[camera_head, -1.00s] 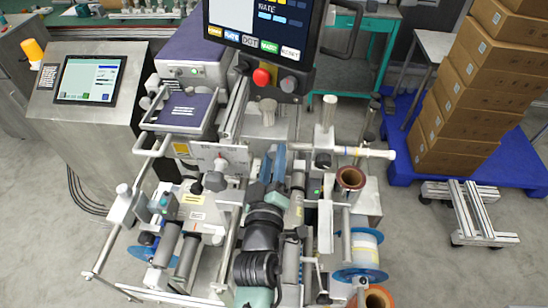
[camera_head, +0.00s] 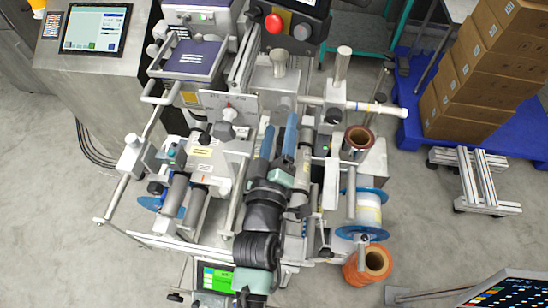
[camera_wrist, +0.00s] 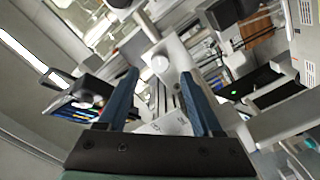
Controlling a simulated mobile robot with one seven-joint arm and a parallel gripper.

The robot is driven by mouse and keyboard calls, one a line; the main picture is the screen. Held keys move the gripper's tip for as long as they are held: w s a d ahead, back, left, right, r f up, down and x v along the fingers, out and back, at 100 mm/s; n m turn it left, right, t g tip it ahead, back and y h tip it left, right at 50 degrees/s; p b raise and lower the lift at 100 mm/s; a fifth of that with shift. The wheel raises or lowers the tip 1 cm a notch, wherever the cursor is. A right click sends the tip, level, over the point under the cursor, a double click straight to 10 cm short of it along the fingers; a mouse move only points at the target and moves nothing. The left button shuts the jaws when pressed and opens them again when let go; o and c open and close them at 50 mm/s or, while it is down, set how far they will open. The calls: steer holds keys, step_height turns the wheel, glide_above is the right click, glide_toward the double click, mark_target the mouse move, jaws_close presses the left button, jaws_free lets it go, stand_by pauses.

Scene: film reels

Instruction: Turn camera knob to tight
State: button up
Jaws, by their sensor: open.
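My gripper (camera_head: 280,130) has two blue fingers, apart and with nothing between them, above the middle of the machine in the head view. In the wrist view the open fingers (camera_wrist: 160,74) frame a pale plate with a round light knob (camera_wrist: 160,62) beyond the tips. No finger visibly grips a knob.
A white horizontal bar (camera_head: 365,107) and an upright post (camera_head: 339,85) stand right of my fingers. A brown reel (camera_head: 357,138), a blue-flanged reel (camera_head: 366,215) and an orange roll (camera_head: 370,265) are at the right. A screen (camera_head: 95,28) stands left.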

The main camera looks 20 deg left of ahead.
steer(key=b+v, duration=0.1)
steer(key=v, duration=0.7)
steer(key=shift+b, duration=0.4)
steer(key=w+d+r+m+t+h, duration=0.1)
steer(key=w+d+r+m+t, duration=0.15)
steer(key=r, duration=0.55)
steer(key=w+d+r+m+t+h, duration=0.1)
steer(key=w+d+r+m, duration=0.15)
steer(key=r, duration=0.55)
steer(key=w+d+r+m+t+h, duration=0.1)
steer(key=w+r+m+t, duration=0.15)
steer(key=r, duration=0.55)
steer(key=s+d+r+m+t+h, duration=0.1)
steer(key=s+d+r+m+t, duration=0.1)
steer(key=r, duration=1)
steer(key=s+d+r+m+t+h, duration=0.1)
steer(key=s+d+r, duration=0.4)
steer(key=r, duration=0.7)
steer(key=shift+s+r+m+t, duration=0.3)
steer(key=shift+m+t, duration=0.2)
steer(key=shift+m, duration=0.65)
